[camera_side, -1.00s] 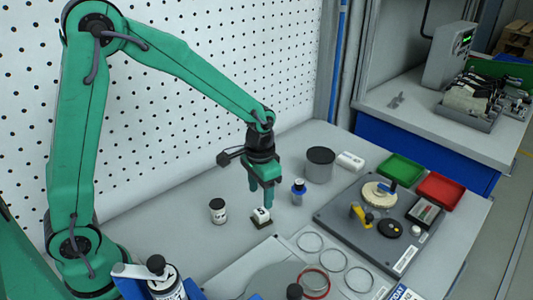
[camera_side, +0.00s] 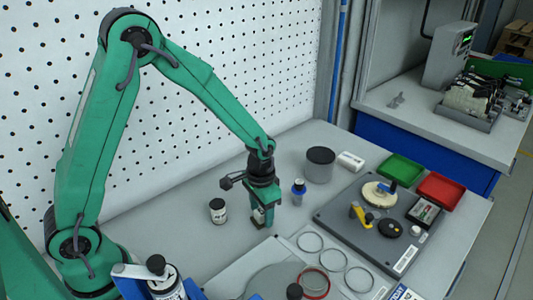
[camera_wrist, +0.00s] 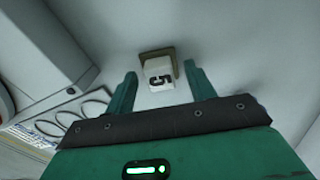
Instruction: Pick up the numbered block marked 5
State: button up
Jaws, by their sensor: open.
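The white block marked 5 (camera_wrist: 159,76) sits on or against a small brown base in the wrist view, with its black numeral facing the camera. My gripper (camera_wrist: 162,88) is open, with one green finger on each side of the block's near part. A gap shows between each finger and the block, so I see no grip on it. In the side view my gripper (camera_side: 264,220) is low over the table at the block's place, and its fingers hide most of the block.
A small white jar with a black lid (camera_side: 218,211) stands just left of my gripper. A blue-and-white bottle (camera_side: 298,190) stands to the right, with a grey cylinder (camera_side: 320,165) behind it. Rings (camera_side: 311,242) lie on a panel at the front right.

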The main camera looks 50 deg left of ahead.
aim_at(262, 213)
jog(key=shift+f, duration=0.35)
jog(key=c, duration=0.8)
jog(key=shift+r, duration=0.75)
jog(key=r, duration=0.3)
jog(key=shift+s+d, duration=0.2)
jog(key=shift+d, duration=0.1)
jog(key=s+d+r, duration=0.4)
jog(key=d, duration=0.1)
jog(key=s+d+r, duration=0.2)
jog(key=s+d, duration=0.1)
jog(key=shift+d+r, duration=0.25)
